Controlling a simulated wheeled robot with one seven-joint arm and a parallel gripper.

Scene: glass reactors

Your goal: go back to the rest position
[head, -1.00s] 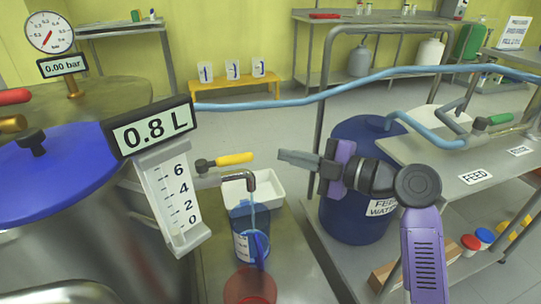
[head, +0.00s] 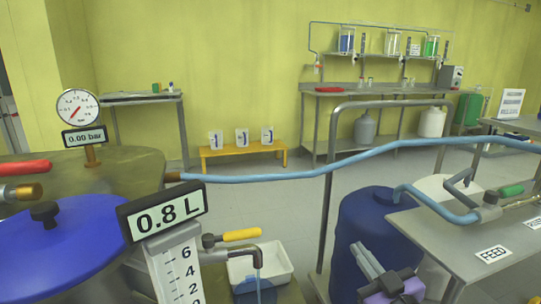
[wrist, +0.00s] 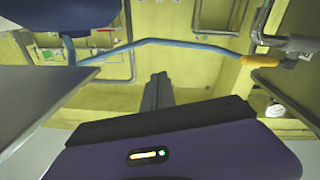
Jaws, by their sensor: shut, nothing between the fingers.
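My gripper (head: 366,260) is at the bottom of the head view, right of centre. Its grey fingers are together and empty, pointing up and left in front of the dark blue barrel (head: 372,228). In the wrist view the shut fingers (wrist: 157,92) also show, with nothing between them. The fingers look clear of the barrel and the bench, though the exact gap cannot be told. Most of my arm is out of the head view.
A steel reactor with a blue lid (head: 70,250) and a 0.8 L display (head: 162,212) stands at left. A yellow-handled tap (head: 240,235) is above a blue jug (head: 254,291). A blue hose (head: 290,173) crosses the scene. A steel bench (head: 480,235) stands at right.

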